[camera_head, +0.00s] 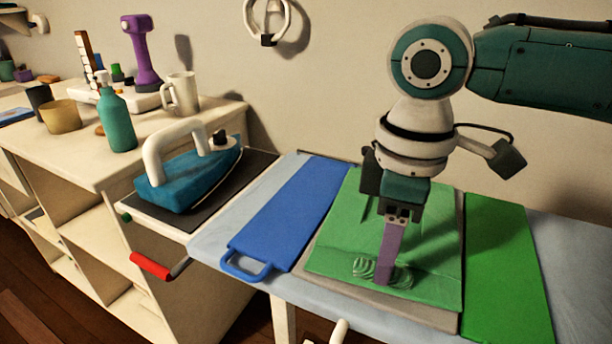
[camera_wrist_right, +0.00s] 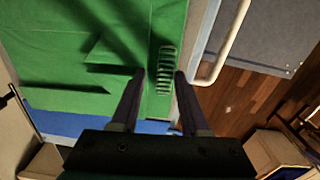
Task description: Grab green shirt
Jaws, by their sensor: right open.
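The green shirt (camera_head: 335,240) lies flat, in a squarish shape, on a grey panel (camera_head: 430,320) on the light blue ironing board. A ribbed patch shows near its front edge. My right gripper (camera_head: 384,280) points down over the shirt's front part, beside this patch. In the right wrist view the gripper (camera_wrist_right: 159,74) is open. Its two fingers stand apart over the green shirt (camera_wrist_right: 110,50), near its edge, with the ribbed patch between or just beyond their tips. I cannot tell whether the fingertips touch the cloth. My left gripper is not in view.
A blue panel with a handle (camera_head: 280,215) lies left of the shirt, a green panel (camera_head: 505,260) right of it. A blue iron (camera_head: 190,175) stands on a dark pad farther left. A shelf unit (camera_head: 100,165) holds a bottle, a mug and other items.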

